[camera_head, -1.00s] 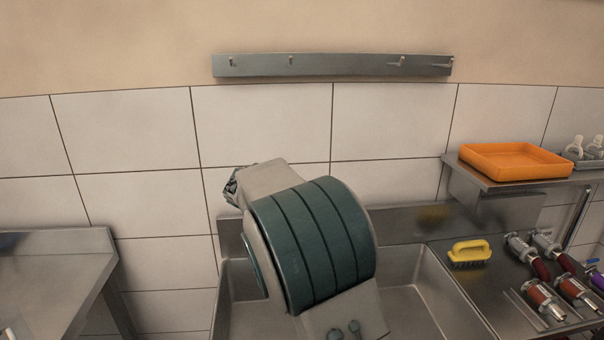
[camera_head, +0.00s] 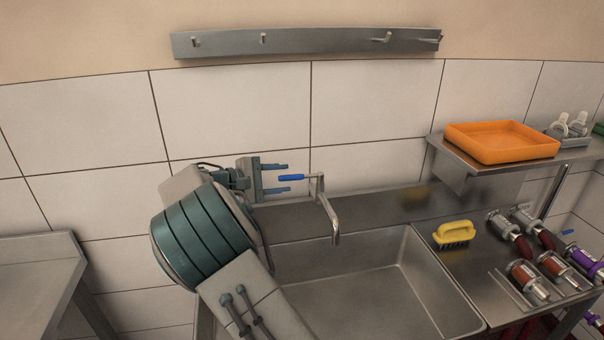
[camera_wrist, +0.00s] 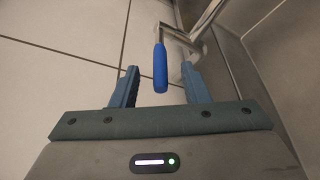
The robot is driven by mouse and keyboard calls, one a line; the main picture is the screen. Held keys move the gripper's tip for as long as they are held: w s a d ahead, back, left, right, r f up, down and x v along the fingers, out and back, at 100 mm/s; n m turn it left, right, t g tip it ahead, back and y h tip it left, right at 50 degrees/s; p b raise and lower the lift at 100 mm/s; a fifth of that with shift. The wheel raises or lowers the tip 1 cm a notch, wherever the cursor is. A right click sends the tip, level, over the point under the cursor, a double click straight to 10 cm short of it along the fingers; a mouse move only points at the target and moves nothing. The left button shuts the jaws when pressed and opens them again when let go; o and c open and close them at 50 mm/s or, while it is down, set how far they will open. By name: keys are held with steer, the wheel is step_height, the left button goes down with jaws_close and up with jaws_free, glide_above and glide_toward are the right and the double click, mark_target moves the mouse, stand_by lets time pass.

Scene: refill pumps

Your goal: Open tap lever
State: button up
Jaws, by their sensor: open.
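The tap (camera_head: 328,212) is a grey metal pipe with a downturned spout over the sink's back edge. Its blue lever (camera_head: 290,178) points left toward my gripper (camera_head: 284,178). In the head view the two fingers lie above and below the lever's end. In the wrist view the blue lever (camera_wrist: 160,66) hangs between the fingertips of my gripper (camera_wrist: 160,76), with gaps on both sides. My gripper is open and holds nothing. The tap body shows at the top right of the wrist view.
The sink basin (camera_head: 366,280) is empty. A yellow brush (camera_head: 455,233) and several red-banded fittings (camera_head: 522,275) lie on the counter to its right. An orange tray (camera_head: 501,143) sits on a shelf. A hook rail (camera_head: 310,42) is on the tiled wall.

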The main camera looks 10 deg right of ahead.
mark_target(297, 177)
steer(key=x, duration=0.5)
steer(key=shift+d+p, duration=0.25)
steer(key=shift+p, duration=0.1)
